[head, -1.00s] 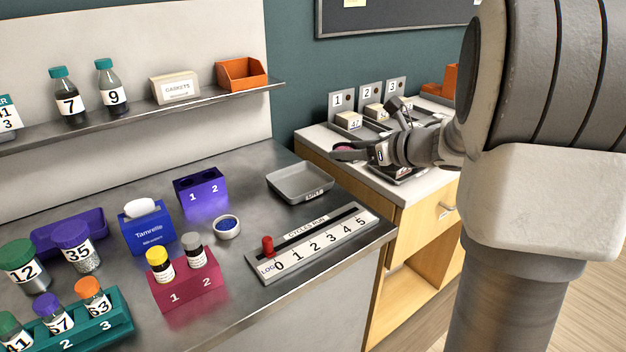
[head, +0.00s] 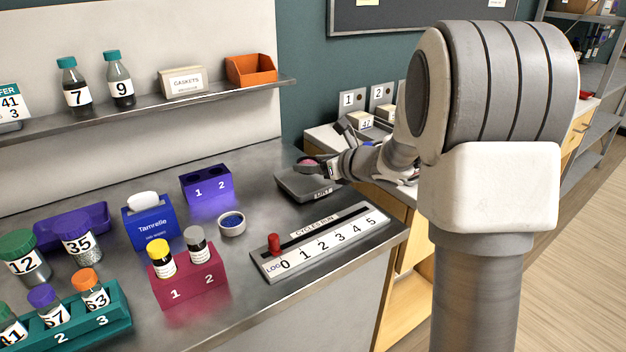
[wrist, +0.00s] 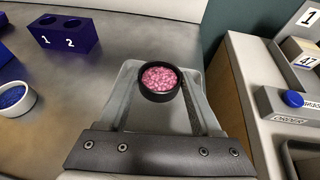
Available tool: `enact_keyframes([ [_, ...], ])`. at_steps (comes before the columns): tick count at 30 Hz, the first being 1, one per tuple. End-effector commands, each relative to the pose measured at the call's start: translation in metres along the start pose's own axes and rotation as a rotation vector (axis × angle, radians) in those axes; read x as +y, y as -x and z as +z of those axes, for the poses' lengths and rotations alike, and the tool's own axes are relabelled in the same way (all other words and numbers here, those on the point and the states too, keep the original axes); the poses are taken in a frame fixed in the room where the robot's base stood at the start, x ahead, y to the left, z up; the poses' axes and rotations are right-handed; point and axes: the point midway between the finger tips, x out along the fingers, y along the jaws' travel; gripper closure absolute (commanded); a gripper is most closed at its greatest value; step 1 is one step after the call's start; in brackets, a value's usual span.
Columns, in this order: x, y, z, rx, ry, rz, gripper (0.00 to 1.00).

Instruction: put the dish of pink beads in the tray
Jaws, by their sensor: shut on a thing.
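My gripper (head: 310,163) is shut on the dish of pink beads (wrist: 160,80), a small round black dish filled with pink beads. In the wrist view the dish sits upright between the fingertips, in front of the grey tray (wrist: 207,117). In the head view the tray (head: 300,190) stands near the back right of the metal bench, and the gripper is over it. The dish appears to be above the tray, but the gripper partly hides both in the head view. I cannot tell the exact gap.
A cycles-run counter strip (head: 320,242) lies in front of the tray. A purple two-hole rack (head: 207,185) and a dish of blue beads (head: 231,222) stand to its left. A shelf (head: 150,106) runs along the back. A side counter with numbered plates (head: 352,101) is to the right.

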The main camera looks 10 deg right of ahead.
Motion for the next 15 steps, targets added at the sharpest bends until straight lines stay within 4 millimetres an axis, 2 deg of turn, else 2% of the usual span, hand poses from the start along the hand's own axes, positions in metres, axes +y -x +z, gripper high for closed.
enact_keyframes([
  [6,0.000,-0.013,-0.032,0.003,-0.002,0.002,0.87],
  [15,0.000,-0.013,-0.034,0.000,0.000,0.000,0.87],
])
